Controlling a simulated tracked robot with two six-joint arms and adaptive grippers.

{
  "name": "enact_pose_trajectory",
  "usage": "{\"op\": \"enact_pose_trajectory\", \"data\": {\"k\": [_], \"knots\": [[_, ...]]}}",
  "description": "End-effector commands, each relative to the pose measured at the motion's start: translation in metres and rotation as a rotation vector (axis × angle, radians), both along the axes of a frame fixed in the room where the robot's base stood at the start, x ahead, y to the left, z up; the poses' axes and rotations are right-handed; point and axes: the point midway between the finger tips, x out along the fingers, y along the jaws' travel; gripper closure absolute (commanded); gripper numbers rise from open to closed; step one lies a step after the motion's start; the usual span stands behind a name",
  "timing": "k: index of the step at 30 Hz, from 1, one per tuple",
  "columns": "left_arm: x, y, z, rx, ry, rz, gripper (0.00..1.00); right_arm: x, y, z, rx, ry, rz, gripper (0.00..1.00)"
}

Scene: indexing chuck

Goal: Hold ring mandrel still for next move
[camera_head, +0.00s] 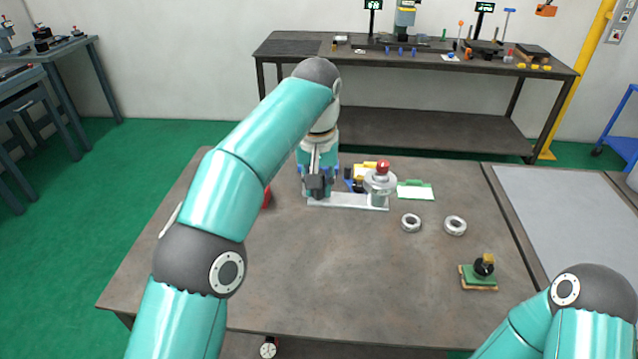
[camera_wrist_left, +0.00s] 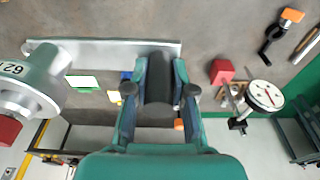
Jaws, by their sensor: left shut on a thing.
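My left gripper (camera_head: 319,170) points down at the left end of a silver base plate (camera_head: 345,201). In the left wrist view my left gripper (camera_wrist_left: 160,72) is shut on a dark grey cylinder (camera_wrist_left: 158,82), which appears to be the ring mandrel. Its lower end is hard to make out. A silver round chuck body (camera_head: 380,183) with a red knob (camera_head: 383,167) stands at the plate's right end. Number markings show on the chuck body (camera_wrist_left: 30,78) in the left wrist view. My right gripper is outside both views.
Two metal rings (camera_head: 411,223) (camera_head: 455,226) lie right of the plate. A green-based piece with a black knob (camera_head: 484,266) sits near the right edge. A red block (camera_wrist_left: 222,72) and a dial gauge (camera_wrist_left: 265,95) stand beside the gripper. The table's front middle is clear.

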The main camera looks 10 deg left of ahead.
Motion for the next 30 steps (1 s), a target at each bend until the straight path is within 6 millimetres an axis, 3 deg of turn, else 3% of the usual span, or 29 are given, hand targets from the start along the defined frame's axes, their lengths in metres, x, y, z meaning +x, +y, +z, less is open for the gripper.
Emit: {"op": "enact_pose_trajectory", "data": {"k": [30], "knots": [[0.000, 0.000, -0.029, -0.002, -0.003, 0.002, 1.00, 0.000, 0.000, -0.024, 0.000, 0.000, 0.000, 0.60]]}}
